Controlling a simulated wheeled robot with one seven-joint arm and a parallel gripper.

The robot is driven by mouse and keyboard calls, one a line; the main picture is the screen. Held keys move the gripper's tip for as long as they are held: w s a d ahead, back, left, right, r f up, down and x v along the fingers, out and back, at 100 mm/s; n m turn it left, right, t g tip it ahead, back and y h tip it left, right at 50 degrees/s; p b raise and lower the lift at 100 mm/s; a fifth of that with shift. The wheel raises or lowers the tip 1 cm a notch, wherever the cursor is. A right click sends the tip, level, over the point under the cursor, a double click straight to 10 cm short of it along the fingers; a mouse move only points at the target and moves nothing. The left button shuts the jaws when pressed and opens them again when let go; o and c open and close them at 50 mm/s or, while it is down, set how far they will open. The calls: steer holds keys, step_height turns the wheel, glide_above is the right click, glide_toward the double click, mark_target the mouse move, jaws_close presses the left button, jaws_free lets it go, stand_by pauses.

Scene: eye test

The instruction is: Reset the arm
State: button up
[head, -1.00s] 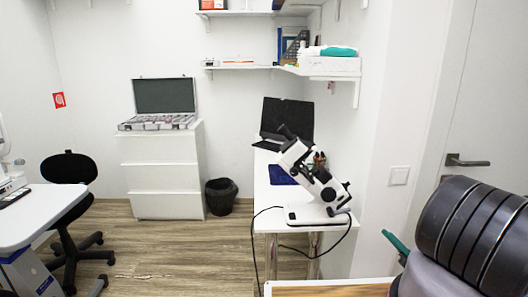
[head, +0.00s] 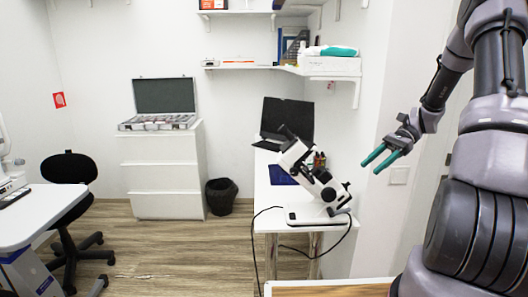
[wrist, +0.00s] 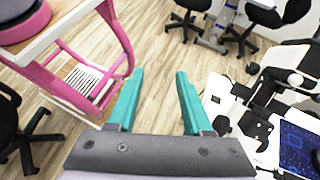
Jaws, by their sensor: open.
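My gripper (head: 380,159) has two teal fingers and is raised at the right of the head view, in front of the wall and to the right of the microscope's top. Its fingers are apart with nothing between them. The wrist view also shows my gripper (wrist: 158,88) open and empty, with bare floor beyond the fingertips. My grey arm (head: 440,85) is bent upward on the right side of the head view.
A white microscope (head: 315,175) stands on a white desk (head: 300,240), with a black laptop (head: 287,122) behind it. A wooden tabletop (head: 330,288) is at the front edge. A pink frame (wrist: 95,75) stands left in the wrist view. Floor shows between.

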steer(key=s+a+r+n+t+h, duration=0.3)
steer(key=s+r, duration=0.3)
steer(key=r, duration=0.1)
steer(key=s+a+r+n+t+h, duration=0.2)
steer(key=s+r+n+t+h, duration=0.1)
steer(key=s+r, duration=0.3)
steer(key=s+a+r+n+t+h, duration=0.2)
steer(key=s+r+t, duration=0.3)
steer(key=r, duration=0.4)
steer(key=shift+s+a+n+h, duration=0.4)
steer(key=shift+a+n, duration=0.2)
steer(key=shift+a, duration=0.2)
